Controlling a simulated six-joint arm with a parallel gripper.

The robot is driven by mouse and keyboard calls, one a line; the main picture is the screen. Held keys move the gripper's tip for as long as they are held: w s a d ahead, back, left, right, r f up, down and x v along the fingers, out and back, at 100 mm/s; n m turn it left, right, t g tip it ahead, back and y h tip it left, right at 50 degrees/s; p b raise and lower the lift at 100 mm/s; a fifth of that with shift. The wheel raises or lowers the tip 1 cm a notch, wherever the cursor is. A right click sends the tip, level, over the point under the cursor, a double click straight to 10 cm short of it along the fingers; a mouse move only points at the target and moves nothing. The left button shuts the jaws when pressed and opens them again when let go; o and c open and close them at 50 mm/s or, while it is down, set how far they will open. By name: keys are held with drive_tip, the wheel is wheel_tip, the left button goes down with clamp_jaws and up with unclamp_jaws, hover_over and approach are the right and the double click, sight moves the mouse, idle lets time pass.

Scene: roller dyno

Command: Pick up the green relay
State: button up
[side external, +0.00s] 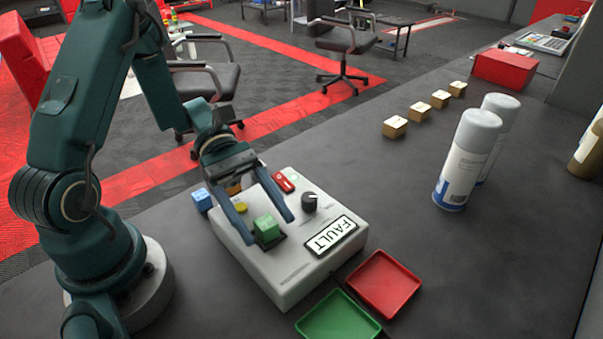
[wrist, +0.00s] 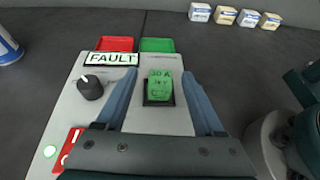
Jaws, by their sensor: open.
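The green relay (side external: 266,228) is a small green block seated in a dark socket on the pale control box (side external: 283,286). In the wrist view the green relay (wrist: 160,86) shows printed lettering on top and lies between the two fingers. My gripper (side external: 265,228) is open, with its blue fingers on either side of the relay. In the wrist view my gripper (wrist: 158,74) shows gaps between each finger and the relay, the left gap wider. The fingers' exact height above the box is hard to tell.
The box carries a black knob (side external: 309,202), a FAULT label (side external: 331,235) and a red switch (side external: 284,181). A blue block (side external: 202,200) is at its left. Red (side external: 383,284) and green (side external: 338,318) trays lie in front. Spray cans (side external: 466,160) and several tan blocks (side external: 395,127) stand further right.

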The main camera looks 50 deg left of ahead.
drive_tip(key=shift+x, duration=0.9)
clamp_jaws()
drive_tip(key=shift+r, duration=0.2)
